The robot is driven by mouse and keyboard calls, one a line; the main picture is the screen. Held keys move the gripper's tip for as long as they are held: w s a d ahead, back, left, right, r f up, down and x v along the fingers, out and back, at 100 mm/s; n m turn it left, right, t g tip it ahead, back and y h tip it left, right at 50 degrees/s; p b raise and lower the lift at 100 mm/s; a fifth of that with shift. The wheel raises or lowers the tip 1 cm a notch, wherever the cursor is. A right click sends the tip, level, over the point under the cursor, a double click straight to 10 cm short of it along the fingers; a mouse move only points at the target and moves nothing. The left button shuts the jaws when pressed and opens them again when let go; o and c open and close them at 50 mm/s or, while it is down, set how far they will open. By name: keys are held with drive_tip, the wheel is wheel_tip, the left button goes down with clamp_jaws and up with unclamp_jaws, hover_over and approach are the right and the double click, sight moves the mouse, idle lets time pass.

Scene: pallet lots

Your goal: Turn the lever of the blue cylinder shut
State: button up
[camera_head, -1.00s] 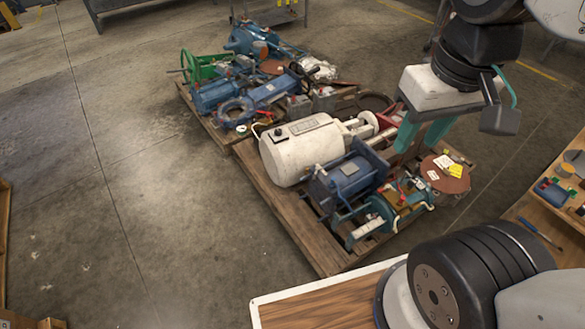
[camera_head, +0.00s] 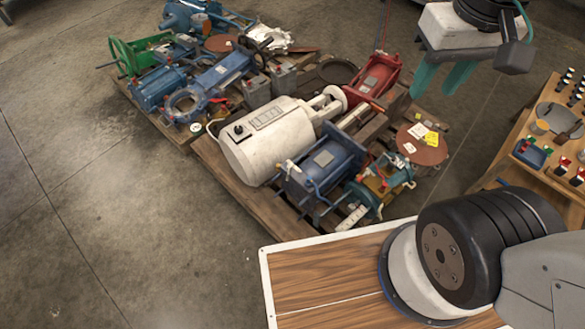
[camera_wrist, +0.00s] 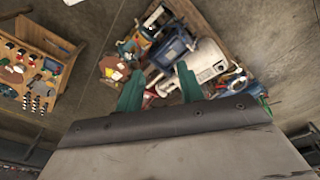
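A blue ribbed cylinder-shaped unit (camera_head: 325,165) lies on the near pallet (camera_head: 225,170), beside a large white cylinder (camera_head: 270,140). Other blue cylindrical parts lie on the far pallet, including a blue flanged body (camera_head: 222,76) and a blue motor-like part (camera_head: 158,88). I cannot tell which one is the blue cylinder of the task, and no lever is clear. My gripper (camera_head: 443,78) is open and empty, above and apart from the pallet loads, with its teal fingers spread. In the wrist view, my gripper (camera_wrist: 158,88) shows the blue unit (camera_wrist: 172,50) beyond its fingers.
A red frame (camera_head: 378,75) and a round brown disc with yellow and white labels (camera_head: 422,145) lie on the near pallet. A wooden workbench (camera_head: 555,180) with small parts stands at the right. Concrete floor (camera_head: 90,220) is open at the left.

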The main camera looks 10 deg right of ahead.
drive_tip(key=w+a+f+m+h, duration=0.1)
drive_tip(key=w+a+f, duration=0.15)
drive_tip(key=w, duration=0.55)
drive_tip(key=w+a+f, duration=0.1)
drive_tip(key=w+f, duration=0.3)
drive_tip(key=w, duration=0.5)
drive_tip(key=m+g+h, duration=0.1)
drive_tip(key=m+g, duration=0.1)
hover_over(287, 177)
drive_tip(key=a, duration=0.2)
drive_tip(key=w+a+f+x, duration=0.1)
drive_tip(key=a+x, duration=0.2)
drive_tip(key=x, duration=1.3)
drive_tip(key=w+a+x, duration=0.1)
drive_tip(key=a+x, duration=0.2)
drive_tip(key=x, duration=1.4)
drive_tip(key=w+a+f+x, duration=0.1)
drive_tip(key=a+x, duration=0.2)
drive_tip(key=x, duration=1.8)
drive_tip(key=w+x, duration=0.1)
drive_tip(key=x, duration=0.2)
drive_tip(key=shift+a+f, duration=0.1)
drive_tip(key=shift+f, duration=0.1)
clamp_jaws()
